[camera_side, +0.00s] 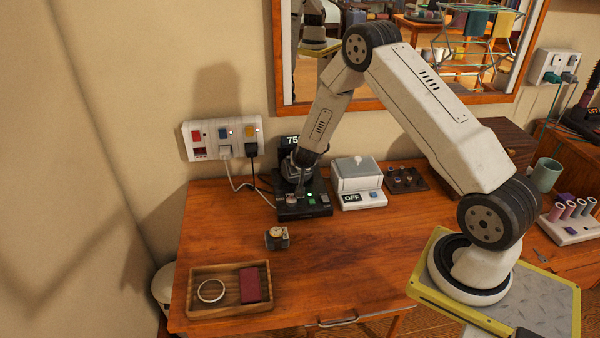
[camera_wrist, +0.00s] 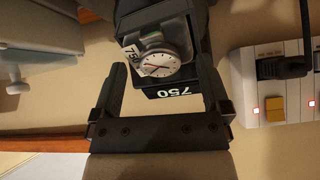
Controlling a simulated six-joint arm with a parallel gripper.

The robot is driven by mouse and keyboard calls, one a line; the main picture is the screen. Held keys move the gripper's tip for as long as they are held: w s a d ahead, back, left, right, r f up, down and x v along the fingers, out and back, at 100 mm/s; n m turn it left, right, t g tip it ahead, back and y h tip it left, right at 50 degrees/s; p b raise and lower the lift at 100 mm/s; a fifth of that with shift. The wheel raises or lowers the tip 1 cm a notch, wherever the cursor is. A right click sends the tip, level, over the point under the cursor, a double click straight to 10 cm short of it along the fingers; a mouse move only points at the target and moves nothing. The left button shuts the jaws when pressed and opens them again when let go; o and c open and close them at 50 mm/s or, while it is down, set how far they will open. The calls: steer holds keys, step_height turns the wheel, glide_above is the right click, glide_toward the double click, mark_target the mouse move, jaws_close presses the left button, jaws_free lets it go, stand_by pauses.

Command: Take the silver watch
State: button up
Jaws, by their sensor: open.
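A watch with a white round dial and red hand (camera_wrist: 158,62) sits on a dark stand in the wrist view. My gripper (camera_wrist: 162,78) is open, with one finger on each side of the watch and visible gaps between. In the side view my gripper (camera_side: 298,163) is down at the black device (camera_side: 305,208) with the number display, by the wall. There the watch is hidden or too small to tell from my gripper.
A small dark and tan object (camera_side: 277,238) stands on the table in front. A wooden tray (camera_side: 228,311) holds a ring-shaped item and a dark red block. A white box marked OFF (camera_side: 358,182) stands right of the device. A socket panel (camera_side: 223,137) with cables is behind.

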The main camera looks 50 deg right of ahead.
jaws_close()
steer(key=shift+v, duration=3)
stand_by(0.4)
